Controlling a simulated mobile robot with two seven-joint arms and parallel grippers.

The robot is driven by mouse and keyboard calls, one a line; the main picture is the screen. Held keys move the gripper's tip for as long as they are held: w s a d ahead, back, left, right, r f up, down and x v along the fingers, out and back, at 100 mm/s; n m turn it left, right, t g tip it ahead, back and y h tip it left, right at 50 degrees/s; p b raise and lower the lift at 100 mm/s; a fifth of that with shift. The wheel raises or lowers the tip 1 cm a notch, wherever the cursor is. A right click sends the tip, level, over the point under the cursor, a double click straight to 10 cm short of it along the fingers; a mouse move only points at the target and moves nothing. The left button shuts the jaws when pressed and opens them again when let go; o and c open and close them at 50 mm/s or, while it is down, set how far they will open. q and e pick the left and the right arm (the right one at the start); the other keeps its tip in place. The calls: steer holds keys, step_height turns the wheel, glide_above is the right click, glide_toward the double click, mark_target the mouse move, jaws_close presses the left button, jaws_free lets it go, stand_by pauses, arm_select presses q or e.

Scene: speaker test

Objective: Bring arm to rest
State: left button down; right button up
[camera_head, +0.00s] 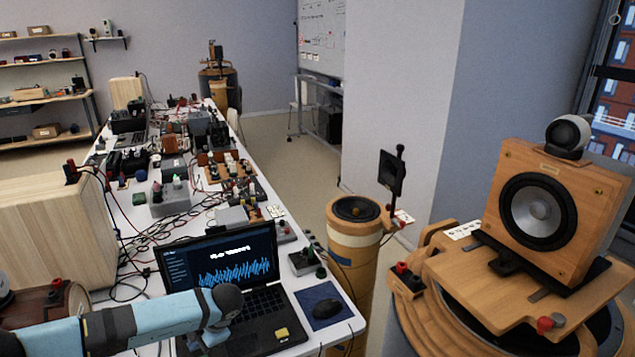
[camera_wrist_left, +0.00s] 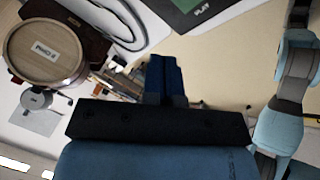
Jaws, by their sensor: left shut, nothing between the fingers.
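My left arm (camera_head: 150,320) comes in from the left in the head view, low at the front of the long white table (camera_head: 340,312). It bends down at a grey joint in front of the open laptop (camera_head: 225,262), covering part of its keyboard. In the left wrist view the dark blue fingers of my left gripper (camera_wrist_left: 164,72) are pressed together with nothing between them. A pale surface lies beyond the fingertips. My right gripper is not in either view.
A large wooden box (camera_head: 50,225) stands left of the laptop, and a mouse (camera_head: 327,307) lies on a dark pad at its right. Cables and small devices crowd the table behind. A wooden speaker (camera_head: 537,205) stands at right. A round wooden lid (camera_wrist_left: 45,50) is left in the wrist view.

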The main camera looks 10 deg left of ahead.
arm_select(q)
steer(key=s+d+f+g+h+p, duration=0.1)
steer(key=s+d+f+h, duration=0.2)
steer(key=d, duration=0.4)
steer(key=s+d+h, duration=0.3)
steer(key=s+d, duration=0.1)
steer(key=d, duration=0.2)
steer(key=s+d+f+g+h+p, duration=0.1)
steer(key=s+d+f+h, duration=0.1)
steer(key=s+d+h, duration=0.35)
steer(key=s+d+r+n+h+p, duration=0.1)
steer(key=s+d+r+h, duration=0.15)
steer(key=d, duration=0.35)
steer(key=s+d+r+n+h, duration=0.1)
steer(key=d+r+h, duration=0.15)
steer(key=d, duration=0.35)
step_height(320, 180, up, 11)
steer(key=d+n+t+h+p, duration=0.3)
steer(key=n+t+h, duration=0.5)
steer(key=n+t, duration=0.65)
steer(key=s+a+f+n+y+p, duration=0.1)
steer(key=s+a+f+n+y, duration=0.3)
steer(key=a+n+y, duration=0.3)
steer(key=s+a+f+n+y+p, duration=0.1)
steer(key=s+a+f+n+y, duration=0.4)
steer(key=n, duration=1.1)
steer(key=s+a+y, duration=0.1)
steer(key=a+y, duration=0.2)
steer(key=a, duration=0.2)
steer(key=shift+a, duration=0.35)
